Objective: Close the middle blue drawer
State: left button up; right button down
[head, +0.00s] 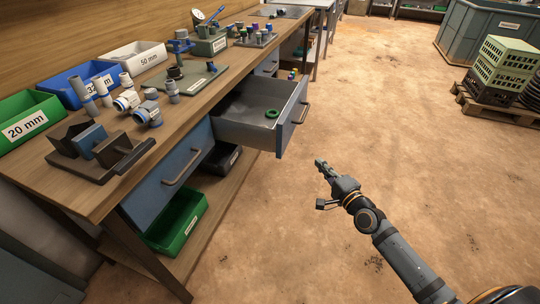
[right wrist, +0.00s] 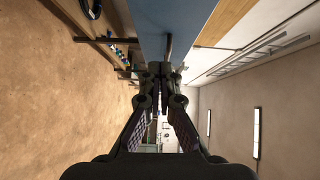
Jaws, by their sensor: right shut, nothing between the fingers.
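The middle blue drawer (head: 293,118) stands pulled out from the workbench, with its grey inside showing and a green ring (head: 271,114) lying in it. Its handle (head: 304,113) is on the blue front. My right gripper (head: 320,164) is shut and empty, in front of the drawer, lower and to the right of its front in the head view, apart from it. In the right wrist view, the shut fingers (right wrist: 160,70) point towards a blue panel (right wrist: 175,25) with a handle (right wrist: 169,46), which looks like the drawer front. My left gripper is not in view.
A closed blue drawer (head: 170,172) is nearer on the left. The bench top (head: 215,87) holds bins, pipe fittings and fixtures. A green bin (head: 178,222) sits on the lower shelf. The floor (head: 390,120) right of the bench is clear up to crates (head: 500,70) on a pallet.

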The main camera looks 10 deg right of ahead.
jog(key=b, duration=0.2)
send_near(286, 135)
jog(key=w+d, duration=0.2)
jog(key=w, duration=0.1)
jog(key=shift+w+a+p, duration=0.35)
jog(key=shift+w+a, duration=0.85)
jog(key=shift+a, duration=0.05)
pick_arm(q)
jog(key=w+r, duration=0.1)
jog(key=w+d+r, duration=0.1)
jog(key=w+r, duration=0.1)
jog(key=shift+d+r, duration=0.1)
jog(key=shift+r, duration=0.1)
pick_arm(e)
jog(key=shift+w+a, duration=0.15)
jog(key=shift+a, duration=0.1)
